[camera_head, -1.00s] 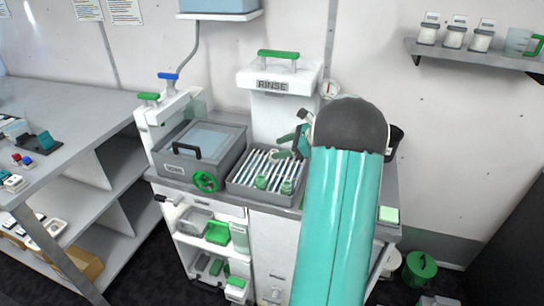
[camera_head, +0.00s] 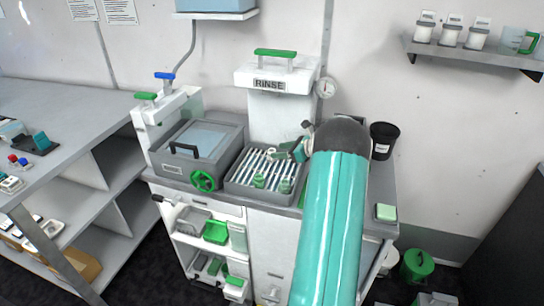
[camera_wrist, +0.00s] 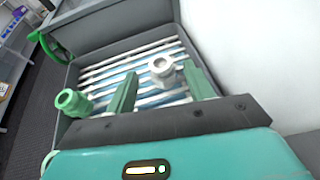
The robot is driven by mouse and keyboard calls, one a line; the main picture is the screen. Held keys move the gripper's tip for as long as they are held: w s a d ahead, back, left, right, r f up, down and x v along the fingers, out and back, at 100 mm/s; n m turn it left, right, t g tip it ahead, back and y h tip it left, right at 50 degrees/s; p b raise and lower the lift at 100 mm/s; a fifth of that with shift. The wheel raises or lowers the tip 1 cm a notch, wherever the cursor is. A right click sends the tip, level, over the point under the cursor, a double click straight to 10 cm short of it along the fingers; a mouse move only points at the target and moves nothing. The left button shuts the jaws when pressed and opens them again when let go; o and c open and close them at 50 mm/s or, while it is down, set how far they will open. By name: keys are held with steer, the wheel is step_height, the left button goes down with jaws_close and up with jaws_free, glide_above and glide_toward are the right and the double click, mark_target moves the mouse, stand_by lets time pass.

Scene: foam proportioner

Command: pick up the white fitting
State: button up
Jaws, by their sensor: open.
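The white fitting (camera_wrist: 161,68), a short piece with a wide collar, is on the slatted rack of the grey tray (camera_wrist: 185,47) in the wrist view. My gripper (camera_wrist: 159,72) is open, its two green fingers pointing into the tray. The fitting appears between the fingertips, slightly beyond them; no contact is visible. In the head view my gripper (camera_head: 286,151) is over the back right of the tray (camera_head: 236,187).
Two green fittings (camera_head: 258,181) (camera_head: 285,186) stand at the tray's front; one (camera_wrist: 72,102) shows left of my fingers in the wrist view. A lidded grey basin (camera_head: 200,150) with a green handwheel is left of the tray. The rinse column (camera_head: 283,110) rises behind, and a black cup (camera_head: 384,140) stands right.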

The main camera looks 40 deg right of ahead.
mark_target(273, 150)
steer(key=x, duration=0.4)
steer(key=shift+w+f, duration=0.15)
steer(key=shift+w, duration=0.2)
steer(key=shift+a, duration=0.1)
steer(key=c, duration=1.1)
